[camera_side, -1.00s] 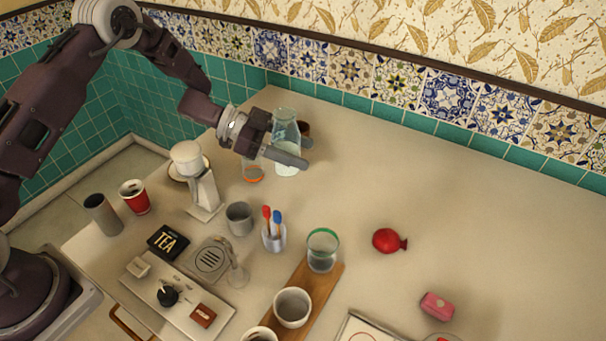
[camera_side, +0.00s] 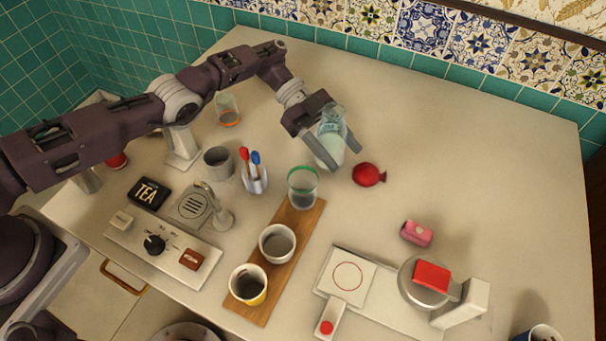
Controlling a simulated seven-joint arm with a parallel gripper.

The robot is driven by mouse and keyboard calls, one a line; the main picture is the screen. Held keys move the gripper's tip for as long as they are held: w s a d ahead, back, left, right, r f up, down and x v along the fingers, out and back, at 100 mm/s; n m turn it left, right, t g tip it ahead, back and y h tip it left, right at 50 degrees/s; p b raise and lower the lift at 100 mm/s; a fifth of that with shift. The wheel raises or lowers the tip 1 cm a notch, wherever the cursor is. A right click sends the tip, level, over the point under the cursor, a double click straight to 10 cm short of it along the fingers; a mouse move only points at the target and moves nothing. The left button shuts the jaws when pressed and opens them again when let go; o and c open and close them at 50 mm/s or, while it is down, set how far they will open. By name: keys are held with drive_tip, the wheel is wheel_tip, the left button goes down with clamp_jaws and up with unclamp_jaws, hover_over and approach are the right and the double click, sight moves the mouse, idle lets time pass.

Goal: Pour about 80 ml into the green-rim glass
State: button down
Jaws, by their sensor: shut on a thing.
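The green-rim glass (camera_side: 303,187) stands upright at the far end of a wooden board (camera_side: 285,260). Its lower part looks darker, but I cannot tell what is in it. My gripper (camera_side: 334,143) is shut on a clear glass carafe (camera_side: 331,137) with pale contents in its lower part. The carafe is just up and to the right of the green-rim glass in the picture, close to it. It looks nearly upright, with a slight tilt. I see no stream from it. I cannot tell how high it is above the counter.
A red pomegranate-like object (camera_side: 369,174) lies right of the carafe. Two cups (camera_side: 277,243) stand on the board's near part. A holder with red and blue sticks (camera_side: 254,178) is left of the glass. The counter's far right is clear.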

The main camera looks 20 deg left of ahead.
drive_tip(key=shift+s+d, duration=0.1)
drive_tip(key=shift+r, duration=0.1)
idle(0.4)
drive_tip(key=shift+m, duration=0.3)
drive_tip(key=shift+s+m+t, duration=0.15)
drive_tip(key=shift+m+t, duration=0.75)
drive_tip(key=shift+t, duration=0.1)
drive_tip(key=shift+s+m+t, duration=0.25)
drive_tip(key=shift+m+t, duration=0.3)
drive_tip(key=shift+m, duration=0.05)
drive_tip(key=shift+s+m+t, duration=0.25)
drive_tip(key=shift+m+t, duration=0.3)
drive_tip(key=shift+m, duration=0.05)
drive_tip(key=shift+w+f+m+t, duration=0.25)
drive_tip(key=shift+f+m+t, duration=0.05)
drive_tip(key=shift+f+m, duration=0.1)
drive_tip(key=shift+w+r+m+t+h, duration=0.4)
drive_tip(key=shift+w+r+m+t, duration=0.25)
drive_tip(key=shift+r+m+t, duration=0.45)
drive_tip(key=shift+w+r+m+t+h, duration=0.15)
drive_tip(key=shift+r+m+t+h, duration=0.15)
drive_tip(key=shift+r+m, duration=0.25)
